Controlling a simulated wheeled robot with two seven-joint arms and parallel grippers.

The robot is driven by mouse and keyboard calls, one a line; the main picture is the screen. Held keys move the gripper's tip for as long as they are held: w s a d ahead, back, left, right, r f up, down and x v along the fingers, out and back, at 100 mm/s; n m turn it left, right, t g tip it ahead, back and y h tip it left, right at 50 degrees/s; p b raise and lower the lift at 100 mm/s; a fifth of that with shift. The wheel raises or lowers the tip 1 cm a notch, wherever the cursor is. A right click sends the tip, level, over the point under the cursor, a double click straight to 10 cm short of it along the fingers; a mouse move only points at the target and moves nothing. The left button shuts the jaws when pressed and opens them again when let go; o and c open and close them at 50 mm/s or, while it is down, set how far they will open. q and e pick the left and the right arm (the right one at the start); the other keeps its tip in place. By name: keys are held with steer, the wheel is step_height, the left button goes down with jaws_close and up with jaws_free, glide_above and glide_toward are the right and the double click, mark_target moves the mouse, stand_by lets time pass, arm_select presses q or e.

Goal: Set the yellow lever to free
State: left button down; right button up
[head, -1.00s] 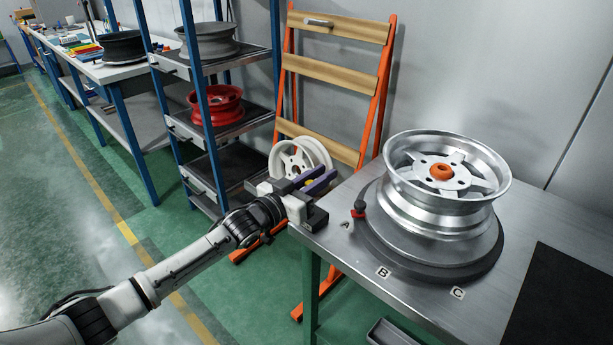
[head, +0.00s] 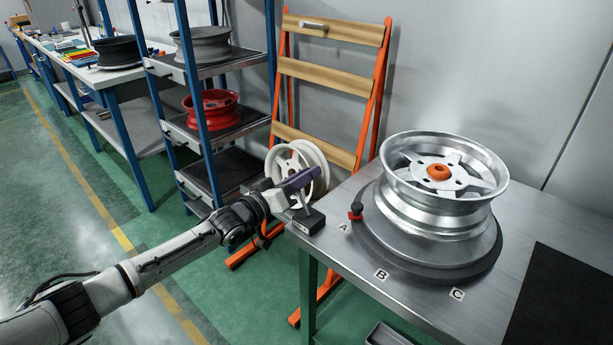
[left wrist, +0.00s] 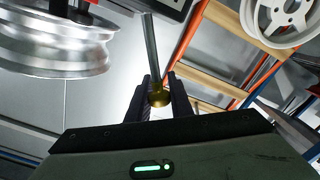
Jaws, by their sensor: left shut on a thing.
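The yellow lever shows in the left wrist view as a grey metal rod with a yellow knob (left wrist: 159,97). The knob sits between the two dark fingers of my left gripper (left wrist: 160,84), which is shut on it. In the head view my left gripper (head: 304,178) is above a small black lever base (head: 308,223) at the table's left corner. The knob is hidden there by the purple-grey fingers. A marking on the base is too small to read. My right gripper is not in view.
A silver wheel (head: 443,185) with an orange centre stands on a round turntable (head: 432,261) on the metal table (head: 540,222). Labels A, B and C and a red pointer (head: 355,214) are beside it. A white wheel (head: 287,165) and orange rack (head: 372,95) stand behind my gripper.

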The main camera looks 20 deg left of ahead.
arm_select(q)
steer(key=c, duration=1.6)
jaws_free()
steer(key=v, duration=1)
steer(key=shift+s+a+p, duration=0.1)
steer(key=shift+s+p, duration=0.05)
steer(key=shift+p, duration=0.15)
